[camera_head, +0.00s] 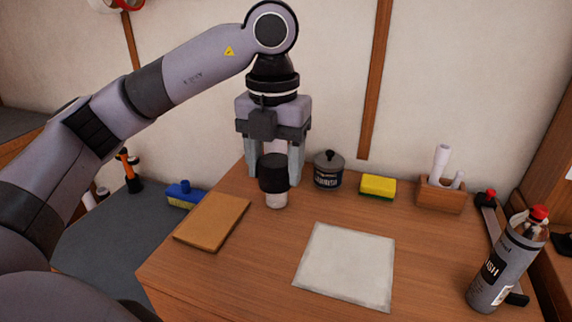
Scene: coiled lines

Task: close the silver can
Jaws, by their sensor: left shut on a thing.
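The silver can (503,270) stands at the right front of the table, leaning in the picture. It has a grey body with dark lettering and a bare metal top with a red nozzle; no cap covers it. My left gripper (275,172) points down at the back left of the table. It is shut on a small cylinder (273,175), black above and pale below. I cannot tell whether this cylinder touches the table. The gripper is far to the left of the can. My right gripper is not in view.
A dark-lidded jar (328,175), a yellow sponge (378,187) and a wooden holder (441,196) line the back of the table. A brown board (212,221) lies left, a pale sheet (346,265) front middle. A red-ended tool (489,209) lies behind the can.

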